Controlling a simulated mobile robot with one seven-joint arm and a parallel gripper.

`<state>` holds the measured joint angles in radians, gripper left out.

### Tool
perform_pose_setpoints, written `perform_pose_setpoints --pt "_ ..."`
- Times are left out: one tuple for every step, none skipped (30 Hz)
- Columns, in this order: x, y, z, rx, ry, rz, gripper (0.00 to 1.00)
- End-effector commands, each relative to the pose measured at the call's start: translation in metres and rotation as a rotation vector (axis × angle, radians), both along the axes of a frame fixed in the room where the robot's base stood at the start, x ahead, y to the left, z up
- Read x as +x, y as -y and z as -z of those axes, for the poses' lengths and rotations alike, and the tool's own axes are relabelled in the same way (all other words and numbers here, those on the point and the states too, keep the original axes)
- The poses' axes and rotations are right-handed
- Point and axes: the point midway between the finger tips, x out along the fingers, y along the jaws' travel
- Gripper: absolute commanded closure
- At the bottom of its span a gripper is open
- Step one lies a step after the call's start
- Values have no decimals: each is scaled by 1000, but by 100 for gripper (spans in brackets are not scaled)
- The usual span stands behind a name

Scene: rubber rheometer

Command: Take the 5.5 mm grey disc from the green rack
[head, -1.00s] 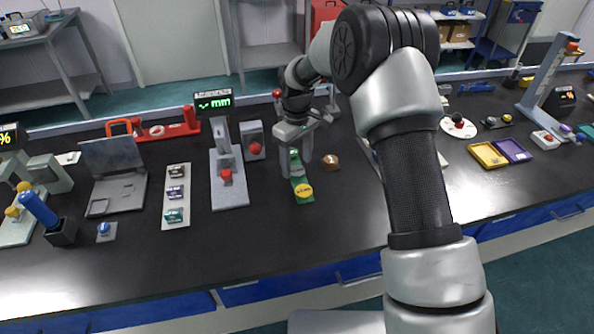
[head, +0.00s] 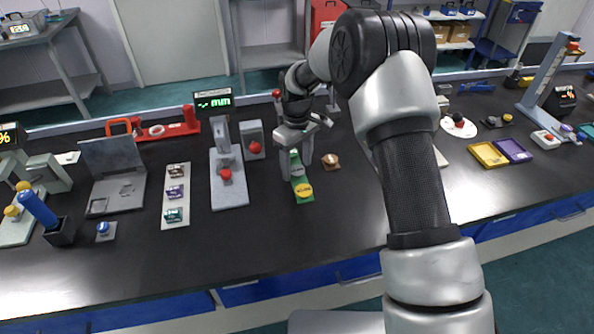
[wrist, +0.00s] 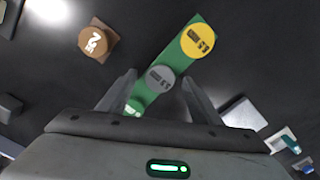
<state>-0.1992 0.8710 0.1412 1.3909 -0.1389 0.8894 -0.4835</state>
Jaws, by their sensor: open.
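The green rack (wrist: 177,60) lies on the dark bench and runs diagonally in the wrist view; it also shows in the head view (head: 306,200). A yellow disc (wrist: 198,40) sits at its far end, and a grey disc (wrist: 160,78) with dark markings, too blurred to read, sits in the middle. A green disc (wrist: 133,108) is partly hidden by my gripper's body. My gripper (wrist: 159,80) is open and empty, its fingers on either side of the grey disc, apart from it. In the head view my gripper (head: 296,167) is over the rack.
A grey gauge stand (head: 229,192) and a white strip with several small blocks (head: 175,222) are to the left. Yellow (head: 488,155) and purple (head: 513,150) trays lie at right. The bench front is clear.

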Motion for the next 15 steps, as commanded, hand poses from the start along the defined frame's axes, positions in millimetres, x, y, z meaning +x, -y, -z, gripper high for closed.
perform_pose_setpoints --pt "0 0 0 0 0 0 41" --pt "0 0 0 0 0 0 41" --pt "0 0 0 0 0 0 48" --pt "0 0 0 0 0 0 53" --pt "0 0 0 0 0 0 58" --pt "0 0 0 0 0 0 65" --pt "0 0 0 0 0 0 70" --pt "0 0 0 0 0 0 75" --pt "0 0 0 0 0 0 82" --pt "0 0 0 0 0 0 85" --pt "0 0 0 0 0 0 85" --pt "0 0 0 0 0 0 85" --pt "0 0 0 0 0 0 85" --pt "0 0 0 0 0 0 85" --pt "0 0 0 0 0 0 85"
